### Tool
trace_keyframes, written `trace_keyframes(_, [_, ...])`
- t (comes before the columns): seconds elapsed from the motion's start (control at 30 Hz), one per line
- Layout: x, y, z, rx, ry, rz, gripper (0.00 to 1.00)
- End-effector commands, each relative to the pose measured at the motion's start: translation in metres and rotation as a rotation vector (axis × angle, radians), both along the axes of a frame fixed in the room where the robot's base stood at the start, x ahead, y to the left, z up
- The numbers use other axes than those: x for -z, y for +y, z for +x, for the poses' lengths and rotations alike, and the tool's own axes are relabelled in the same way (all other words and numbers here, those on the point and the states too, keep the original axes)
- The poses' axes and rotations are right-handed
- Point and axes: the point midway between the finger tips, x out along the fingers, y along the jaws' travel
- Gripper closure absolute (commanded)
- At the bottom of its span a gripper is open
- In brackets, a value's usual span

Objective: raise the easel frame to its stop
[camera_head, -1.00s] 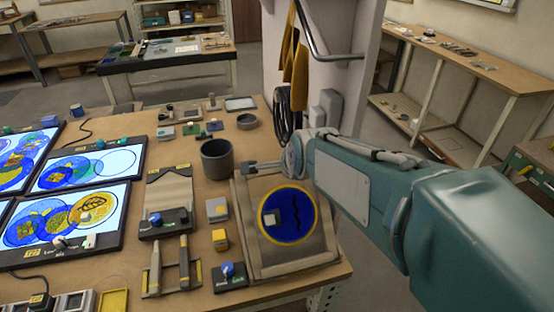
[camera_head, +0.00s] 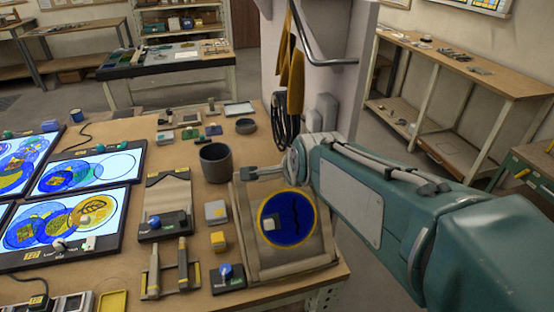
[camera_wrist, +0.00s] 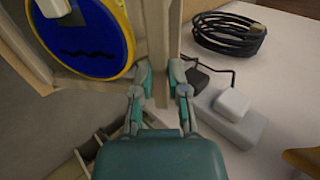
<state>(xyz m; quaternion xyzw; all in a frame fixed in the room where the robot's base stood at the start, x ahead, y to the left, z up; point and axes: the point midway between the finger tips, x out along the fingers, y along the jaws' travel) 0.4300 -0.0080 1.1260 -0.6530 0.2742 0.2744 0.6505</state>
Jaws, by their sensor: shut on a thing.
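The easel frame (camera_head: 298,262) is a pale wooden frame at the right end of the bench, lying low and tilted. It carries a round blue glass disc (camera_head: 287,216) with a yellow rim and a dark wavy line. A small light block (camera_head: 270,224) sits on the disc. My gripper (camera_head: 256,173) is at the frame's far edge, its fingers partly hidden. In the wrist view my gripper (camera_wrist: 160,92) is shut on a wooden bar of the easel frame (camera_wrist: 157,45), one finger on each side. The disc (camera_wrist: 85,38) shows at the upper left there.
A dark pot (camera_head: 215,163) stands just left of the frame's far edge. Small blocks (camera_head: 218,241) and a blue-knobbed box (camera_head: 228,277) lie to its left. A coiled black cable (camera_wrist: 228,36) and a grey power strip (camera_wrist: 228,115) are beside my gripper.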

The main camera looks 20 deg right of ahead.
Motion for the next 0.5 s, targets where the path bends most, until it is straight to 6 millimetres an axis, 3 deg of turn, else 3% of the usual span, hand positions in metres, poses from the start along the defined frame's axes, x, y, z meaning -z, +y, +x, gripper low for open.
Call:
trace_keyframes(0.03, [0.0119, 0.0002, -0.0060, -0.001, 0.037, 0.000, 1.00])
trace_keyframes(0.07, [0.0118, 0.0002, -0.0059, -0.001, 0.037, 0.000, 0.67])
trace_keyframes(0.1, [0.0120, 0.0002, -0.0061, -0.001, 0.038, 0.000, 0.49])
trace_keyframes(0.5, [0.0086, 0.0003, -0.0048, -0.001, 0.028, 0.001, 0.47])
